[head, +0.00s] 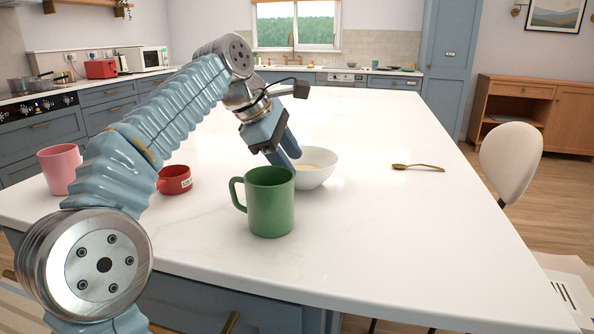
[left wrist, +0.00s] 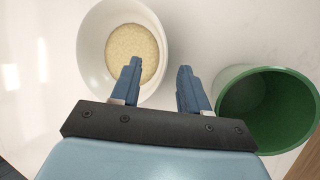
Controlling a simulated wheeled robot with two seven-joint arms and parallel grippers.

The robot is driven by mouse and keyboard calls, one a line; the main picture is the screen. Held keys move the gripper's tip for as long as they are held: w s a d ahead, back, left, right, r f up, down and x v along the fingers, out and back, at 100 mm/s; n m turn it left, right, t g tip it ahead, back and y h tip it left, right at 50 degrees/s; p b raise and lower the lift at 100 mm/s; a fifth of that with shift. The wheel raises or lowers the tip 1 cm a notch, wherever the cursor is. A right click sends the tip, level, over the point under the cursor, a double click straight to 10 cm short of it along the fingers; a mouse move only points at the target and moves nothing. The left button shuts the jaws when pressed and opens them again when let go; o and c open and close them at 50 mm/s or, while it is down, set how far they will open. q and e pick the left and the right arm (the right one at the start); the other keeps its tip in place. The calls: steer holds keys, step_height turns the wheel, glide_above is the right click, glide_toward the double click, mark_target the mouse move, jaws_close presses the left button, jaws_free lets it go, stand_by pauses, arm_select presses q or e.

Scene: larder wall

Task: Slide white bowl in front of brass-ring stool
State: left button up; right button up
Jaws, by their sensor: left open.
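The white bowl (head: 322,174) stands upright on the white island top, partly behind the green mug. In the left wrist view the bowl (left wrist: 91,48) holds something pale and grainy. My left gripper (head: 285,160) is open, pointing down at the bowl's near left side. In the left wrist view its fingers (left wrist: 159,72) lie either side of the bowl's rim, one over the inside and one outside. I cannot tell whether they touch it. A white rounded stool back (head: 510,163) stands at the island's right edge; no brass ring shows on it. My right gripper is out of view.
The green mug (head: 270,205) stands close in front of the bowl; it also shows in the left wrist view (left wrist: 270,108). A brass spoon (head: 418,168) lies right. The island's right front is clear.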

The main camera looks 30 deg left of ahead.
mark_target(298, 171)
arm_select(q)
steer(key=shift+x, duration=2.1)
jaws_close()
